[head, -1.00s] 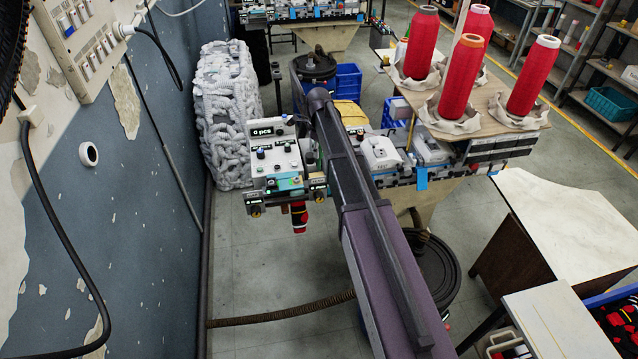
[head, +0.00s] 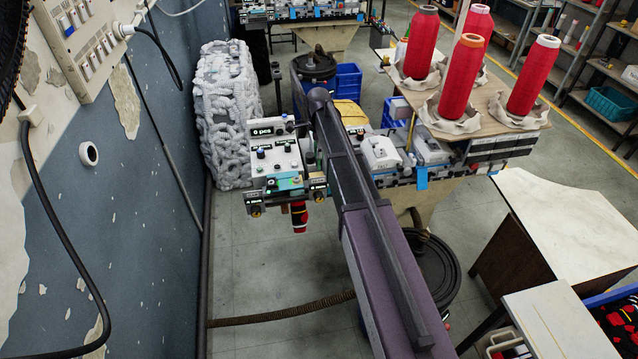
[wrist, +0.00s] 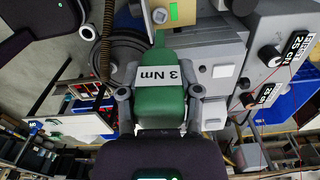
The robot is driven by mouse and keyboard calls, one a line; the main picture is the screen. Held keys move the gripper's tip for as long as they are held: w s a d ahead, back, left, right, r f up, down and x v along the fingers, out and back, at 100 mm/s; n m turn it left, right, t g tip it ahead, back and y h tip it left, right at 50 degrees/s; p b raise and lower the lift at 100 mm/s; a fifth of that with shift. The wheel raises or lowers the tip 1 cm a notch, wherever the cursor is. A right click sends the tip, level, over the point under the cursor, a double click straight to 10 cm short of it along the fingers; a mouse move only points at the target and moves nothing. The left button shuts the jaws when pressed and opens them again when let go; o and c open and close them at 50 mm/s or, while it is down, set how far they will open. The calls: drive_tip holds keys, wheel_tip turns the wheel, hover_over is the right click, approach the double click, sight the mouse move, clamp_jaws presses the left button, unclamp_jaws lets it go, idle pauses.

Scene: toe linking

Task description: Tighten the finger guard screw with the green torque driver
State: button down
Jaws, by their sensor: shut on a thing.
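The green torque driver (wrist: 162,103) is in the wrist view, with a white label reading "3 Nm". My gripper (wrist: 160,92) is shut on its handle, one grey finger on each side. I cannot tell whether the tip touches anything. In the head view the driver and my gripper are hidden behind my arm by the toe-linking machine (head: 285,160), whose display reads "0 pcs".
Grey boxes with dials marked "25 cN" (wrist: 298,45) stand close to the right in the wrist view. Red yarn cones (head: 463,75) stand on a wooden board right of my arm. A blue wall (head: 120,200) bounds the left. A brown hose (head: 280,312) crosses the open floor.

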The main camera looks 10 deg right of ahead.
drive_tip(key=shift+n, duration=2.4)
